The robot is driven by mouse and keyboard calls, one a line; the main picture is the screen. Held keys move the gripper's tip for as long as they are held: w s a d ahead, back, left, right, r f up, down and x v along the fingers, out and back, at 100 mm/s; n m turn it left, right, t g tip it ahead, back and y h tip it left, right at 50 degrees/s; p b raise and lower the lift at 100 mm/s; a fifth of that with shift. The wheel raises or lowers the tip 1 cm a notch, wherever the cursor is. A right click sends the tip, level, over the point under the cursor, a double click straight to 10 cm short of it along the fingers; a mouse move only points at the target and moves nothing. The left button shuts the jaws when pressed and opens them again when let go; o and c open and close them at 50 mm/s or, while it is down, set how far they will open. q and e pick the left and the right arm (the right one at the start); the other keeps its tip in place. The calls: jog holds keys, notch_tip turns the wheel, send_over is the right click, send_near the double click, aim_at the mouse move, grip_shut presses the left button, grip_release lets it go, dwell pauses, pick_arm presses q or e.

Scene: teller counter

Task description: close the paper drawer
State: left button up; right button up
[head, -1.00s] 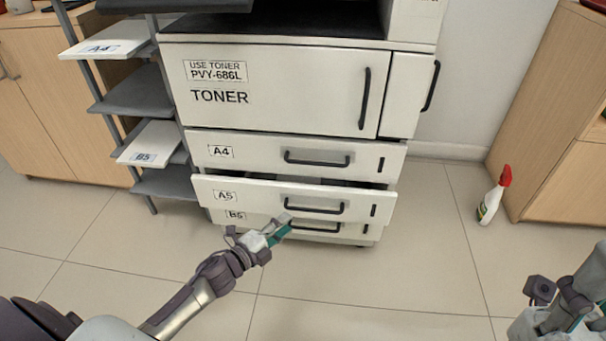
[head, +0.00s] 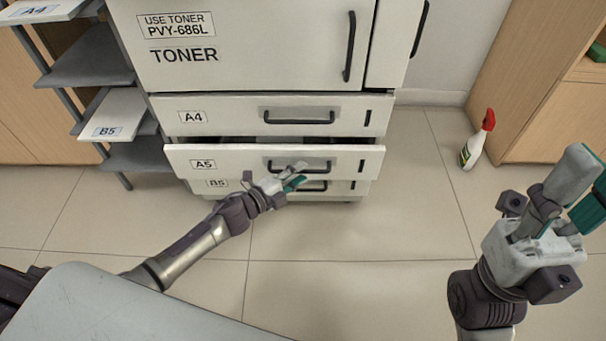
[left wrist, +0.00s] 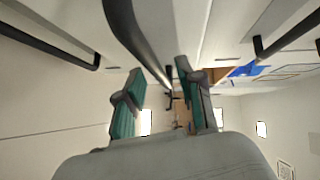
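The printer's A5 paper drawer (head: 232,160) sticks out from the cabinet, with a dark gap above its front edge. Its black bar handle (head: 322,164) is on the right half of the front. The A4 drawer (head: 225,115) above looks shut. The B5 drawer (head: 342,188) below is partly hidden. My left gripper (head: 297,177) is at the A5 handle in the head view. In the left wrist view its fingers (left wrist: 155,100) are apart, with a dark handle bar (left wrist: 140,35) running close to them; contact is unclear. My right gripper (head: 578,195) is open and empty at the right.
A shelf rack with A4 (head: 40,11) and B5 (head: 113,118) paper stands left of the printer. A spray bottle (head: 476,142) stands on the floor at right, beside a wooden cabinet (head: 545,75). The floor (head: 340,250) before the drawers is clear.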

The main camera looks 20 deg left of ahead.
pick_arm(q)
jog(key=shift+x, duration=1.05)
grip_shut()
